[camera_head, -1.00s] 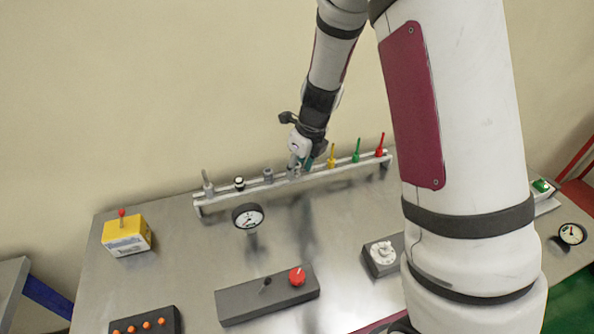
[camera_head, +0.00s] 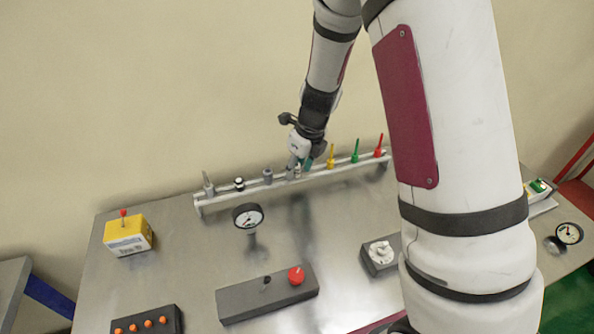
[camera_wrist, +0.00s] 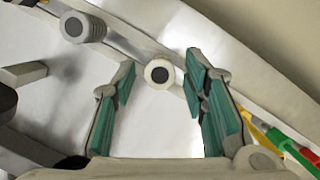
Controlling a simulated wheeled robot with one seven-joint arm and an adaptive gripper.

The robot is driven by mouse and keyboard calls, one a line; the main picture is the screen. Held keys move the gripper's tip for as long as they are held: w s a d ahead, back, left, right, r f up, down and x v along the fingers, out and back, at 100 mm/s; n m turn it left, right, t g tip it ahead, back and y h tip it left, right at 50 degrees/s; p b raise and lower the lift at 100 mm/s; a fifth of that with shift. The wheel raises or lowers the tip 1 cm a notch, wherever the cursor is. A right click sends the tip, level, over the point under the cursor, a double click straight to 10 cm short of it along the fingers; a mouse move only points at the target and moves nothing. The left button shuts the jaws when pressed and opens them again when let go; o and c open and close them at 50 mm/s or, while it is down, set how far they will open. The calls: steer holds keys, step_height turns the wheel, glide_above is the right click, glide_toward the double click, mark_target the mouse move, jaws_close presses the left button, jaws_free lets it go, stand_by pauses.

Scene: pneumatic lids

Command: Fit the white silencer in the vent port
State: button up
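A white round piece with a dark centre (camera_wrist: 159,73), which looks like the white silencer, stands at the rail in the wrist view. My gripper (camera_wrist: 161,66) is open, its teal-padded fingers on either side of the piece with gaps showing. In the head view my gripper (camera_head: 299,167) is low over the rail, between a grey fitting and the yellow one, and largely hides the piece. A dark block (camera_head: 240,303) on the table has a dark hole in its top (camera_head: 267,281), beside a red knob (camera_head: 296,275); I cannot tell whether this is the vent port.
The rail (camera_head: 220,197) also holds grey (camera_head: 268,176), black-and-white (camera_head: 239,184), yellow (camera_head: 332,158), green (camera_head: 355,152) and red (camera_head: 379,146) fittings. A gauge (camera_head: 248,215) stands before it. A yellow box (camera_head: 127,237) is left; a white-knobbed block (camera_head: 380,254) is right.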

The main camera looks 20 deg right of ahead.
mark_target(298, 166)
jaws_close()
steer(key=shift+w+a+p+v, duration=0.15)
steer(key=shift+p+v, duration=0.35)
steer(key=shift+v, duration=0.35)
steer(key=shift+w+a+p+v, duration=0.1)
steer(key=shift+w+p+v, duration=0.1)
steer(key=shift+p+v, duration=0.45)
steer(key=shift+w+a+p+v, duration=0.15)
steer(key=shift+p+v, duration=0.2)
steer(key=shift+v, duration=0.65)
steer(key=shift+d, duration=0.1)
